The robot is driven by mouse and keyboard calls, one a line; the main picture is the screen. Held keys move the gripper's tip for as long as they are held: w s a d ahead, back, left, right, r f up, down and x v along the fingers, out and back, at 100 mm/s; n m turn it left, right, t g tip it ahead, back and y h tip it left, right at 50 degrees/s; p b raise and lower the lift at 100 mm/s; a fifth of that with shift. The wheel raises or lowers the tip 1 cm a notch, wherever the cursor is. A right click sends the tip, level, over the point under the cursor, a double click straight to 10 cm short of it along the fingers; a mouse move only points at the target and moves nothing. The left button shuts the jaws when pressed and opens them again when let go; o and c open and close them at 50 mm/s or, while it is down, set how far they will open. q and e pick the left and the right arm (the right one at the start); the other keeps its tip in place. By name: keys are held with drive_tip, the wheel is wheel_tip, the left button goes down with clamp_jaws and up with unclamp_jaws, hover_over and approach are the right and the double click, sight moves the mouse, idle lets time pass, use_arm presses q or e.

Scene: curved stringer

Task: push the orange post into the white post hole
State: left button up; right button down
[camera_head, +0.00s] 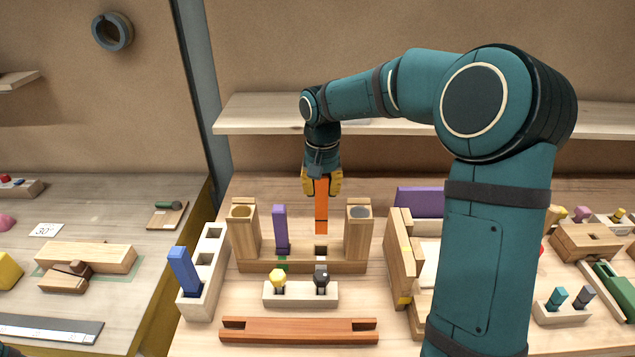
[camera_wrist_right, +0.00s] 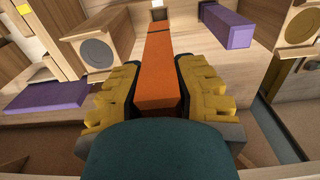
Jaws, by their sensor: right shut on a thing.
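My right gripper (camera_head: 322,182) is shut on the upper part of the orange post (camera_head: 321,215), which hangs upright, lower end down. In the wrist view the yellow fingers (camera_wrist_right: 157,85) hold both sides of the orange post (camera_wrist_right: 160,60). The white post hole (camera_head: 321,252) is a square opening in the wooden base (camera_head: 300,267), with a white mark at its front. The post's lower end is above the hole in the head view, apart from it. The hole also shows near the top of the wrist view (camera_wrist_right: 158,14).
A purple post (camera_head: 281,228) stands on the base to the left, by a green mark. Wooden towers (camera_head: 243,232) and (camera_head: 358,233) flank the gap. A small block with yellow and black pegs (camera_head: 300,295) stands in front. A shelf (camera_head: 265,115) runs behind.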

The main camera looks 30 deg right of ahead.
sight(322, 219)
drive_tip(key=shift+s, duration=0.15)
use_arm(q)
drive_tip(key=shift+r, duration=0.1)
drive_tip(key=shift+r, duration=0.1)
drive_tip(key=shift+s+d+f+b, duration=0.1)
drive_tip(key=shift+s+f+b, duration=0.2)
drive_tip(key=shift+f+b, duration=0.6)
drive_tip(key=shift+s+f+b, duration=0.3)
drive_tip(key=shift+f+b, duration=0.5)
drive_tip(key=shift+f, duration=0.2)
use_arm(e)
drive_tip(key=shift+f, duration=2.9)
use_arm(q)
drive_tip(key=shift+r+p, duration=0.4)
drive_tip(key=shift+f+b, duration=1.25)
use_arm(e)
drive_tip(key=shift+f, duration=2.05)
drive_tip(key=c, duration=0.8)
unclamp_jaws()
drive_tip(key=shift+o, duration=0.2)
